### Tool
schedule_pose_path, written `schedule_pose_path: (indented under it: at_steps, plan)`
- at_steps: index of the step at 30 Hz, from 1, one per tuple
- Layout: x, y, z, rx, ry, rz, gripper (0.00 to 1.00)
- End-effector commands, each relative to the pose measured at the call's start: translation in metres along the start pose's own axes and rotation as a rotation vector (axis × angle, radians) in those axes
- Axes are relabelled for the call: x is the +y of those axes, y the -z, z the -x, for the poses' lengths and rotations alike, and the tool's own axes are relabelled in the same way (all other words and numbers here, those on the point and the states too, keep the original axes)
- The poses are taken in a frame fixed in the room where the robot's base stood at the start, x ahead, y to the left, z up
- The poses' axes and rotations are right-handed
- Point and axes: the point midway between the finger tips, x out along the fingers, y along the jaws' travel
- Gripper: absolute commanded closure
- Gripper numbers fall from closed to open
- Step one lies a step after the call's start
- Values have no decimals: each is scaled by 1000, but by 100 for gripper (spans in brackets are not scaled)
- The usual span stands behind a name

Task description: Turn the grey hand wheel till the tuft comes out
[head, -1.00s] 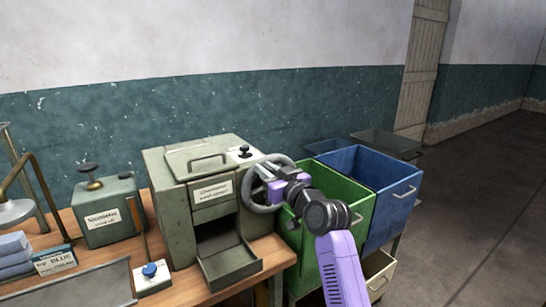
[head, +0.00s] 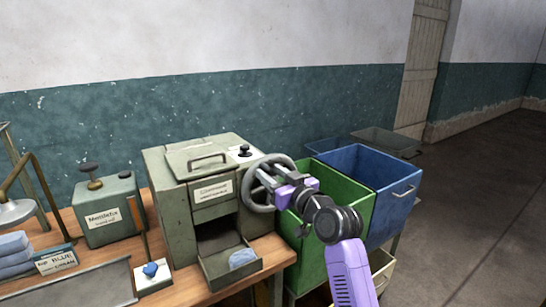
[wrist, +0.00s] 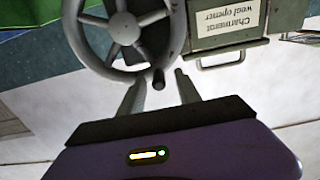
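The grey hand wheel (head: 258,203) is on the right side of the grey-green machine (head: 175,205), and its rim, hub and spokes show upside down in the wrist view (wrist: 123,28). A short dark handle (wrist: 158,80) sticks out from the wheel's rim. My gripper (wrist: 157,88) is at the wheel with its fingers apart, one on each side of the handle, and no clear contact shows. A pale blue tuft (head: 243,258) lies in the machine's open front tray (head: 222,274).
Green (head: 340,205) and blue (head: 385,185) bins stand close on the right, beneath and beside my arm. A green box (head: 105,215), a blue knob (head: 151,269) and folded blue cloths (head: 14,254) are on the bench to the left. Open floor lies far right.

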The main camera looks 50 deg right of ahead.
Motion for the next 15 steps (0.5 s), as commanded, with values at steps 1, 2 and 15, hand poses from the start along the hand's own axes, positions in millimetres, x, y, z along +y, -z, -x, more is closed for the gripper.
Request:
schedule_pose_path:
  at_steps: [1,2,15]
  plan:
    - [1,0,6,0,-1,0,60]
    - [1,0,10,0,-1,0,60]
    - [0,0,49,0,-1,0,60]
